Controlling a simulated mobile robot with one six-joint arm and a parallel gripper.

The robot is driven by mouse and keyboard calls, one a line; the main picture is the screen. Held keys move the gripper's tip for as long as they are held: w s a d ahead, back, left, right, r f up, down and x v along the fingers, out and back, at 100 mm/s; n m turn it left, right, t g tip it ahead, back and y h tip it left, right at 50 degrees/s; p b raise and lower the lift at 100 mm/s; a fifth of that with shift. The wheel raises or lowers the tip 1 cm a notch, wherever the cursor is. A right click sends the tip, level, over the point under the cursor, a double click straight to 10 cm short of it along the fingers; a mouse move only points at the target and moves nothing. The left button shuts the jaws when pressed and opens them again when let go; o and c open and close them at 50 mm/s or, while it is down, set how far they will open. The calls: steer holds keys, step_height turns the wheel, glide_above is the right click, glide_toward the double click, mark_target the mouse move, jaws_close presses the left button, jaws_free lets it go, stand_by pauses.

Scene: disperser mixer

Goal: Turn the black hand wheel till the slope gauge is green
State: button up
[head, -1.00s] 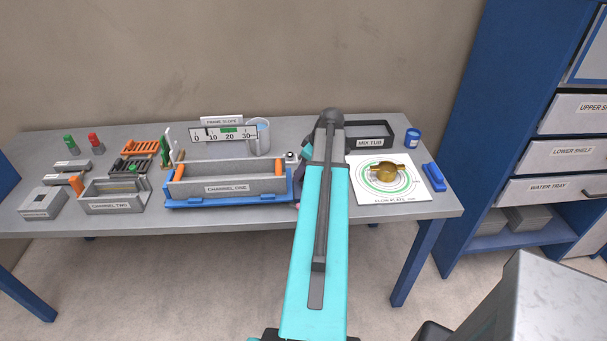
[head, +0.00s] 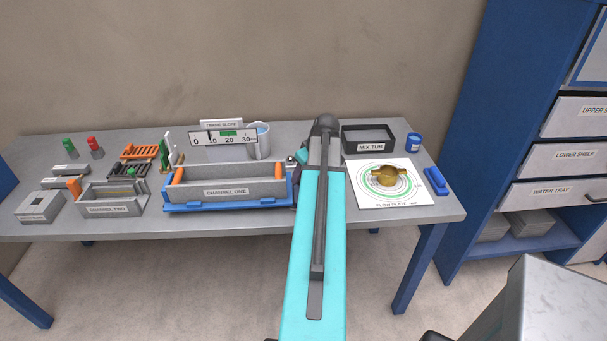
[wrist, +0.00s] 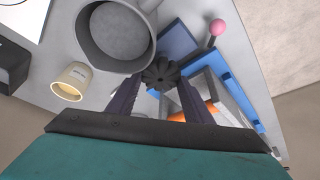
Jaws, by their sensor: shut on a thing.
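The black hand wheel (wrist: 162,72) shows in the wrist view as a small lobed knob. My gripper (wrist: 163,86) is shut on it, with one dark finger on each side. In the head view my arm hides the wheel and most of the gripper. The slope gauge (head: 223,139), labelled FRAME SLOPE, stands behind the grey CHANNEL ONE trough (head: 228,192). Its black pointer sits just below 10, left of the green band (head: 229,133) around 20. The trough rests in a blue frame (head: 225,207).
A grey jug (wrist: 112,40) stands close beside the wheel, and a pink ball knob (wrist: 217,27) rises nearby. The black MIX TUB (head: 369,138) and white flow plate (head: 390,188) with a brass ring lie right of my arm. CHANNEL TWO (head: 110,201) stands left.

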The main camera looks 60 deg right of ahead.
steer(key=o, duration=1)
steer(key=shift+o, duration=0.2)
steer(key=shift+r, duration=0.15)
steer(key=b+v, duration=0.3)
steer(key=v, duration=1)
steer(key=shift+s+r+b, duration=0.15)
steer(key=shift+r+b, duration=0.05)
steer(key=shift+b, duration=0.1)
